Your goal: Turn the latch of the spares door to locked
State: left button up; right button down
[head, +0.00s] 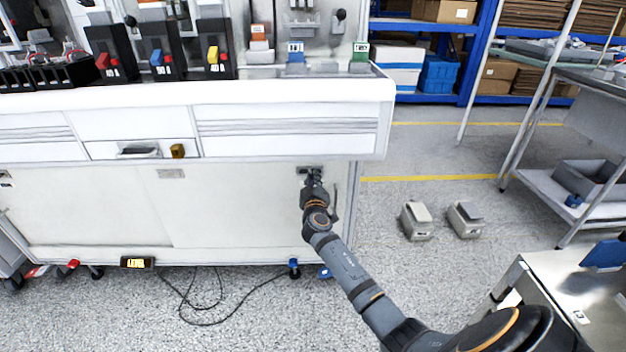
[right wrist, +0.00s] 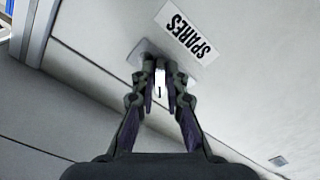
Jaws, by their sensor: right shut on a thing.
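The spares door (head: 245,210) is a pale panel on the front of the white bench, below its drawers. In the right wrist view its label reads SPARES (right wrist: 187,33) and appears upside down. My right gripper (head: 313,175) is at the upper right of this door, with its fingers pointing at the panel. In the right wrist view the right gripper (right wrist: 160,92) is shut on the latch (right wrist: 159,80), a light piece between the fingertips with a small dark mark. The fingers hide the latch's sides, and in the head view the gripper covers it. My left gripper is not in view.
The bench top (head: 220,95) overhangs the door and carries several breakers (head: 215,50). Two grey pedals (head: 416,220) stand on the floor to the right. A metal cart (head: 575,285) is at the lower right. Blue shelves stand behind.

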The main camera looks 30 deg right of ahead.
pick_arm(q)
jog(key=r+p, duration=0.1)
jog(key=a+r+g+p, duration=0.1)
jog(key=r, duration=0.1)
jog(key=shift+p, duration=0.3)
pick_arm(e)
jog(key=n, duration=1)
jog(key=shift+r, duration=0.2)
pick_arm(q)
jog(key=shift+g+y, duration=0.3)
pick_arm(e)
jog(key=shift+d, duration=0.1)
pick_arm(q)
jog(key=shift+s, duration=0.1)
pick_arm(e)
jog(key=c, duration=1.4)
grip_release()
jog(key=v, duration=1.2)
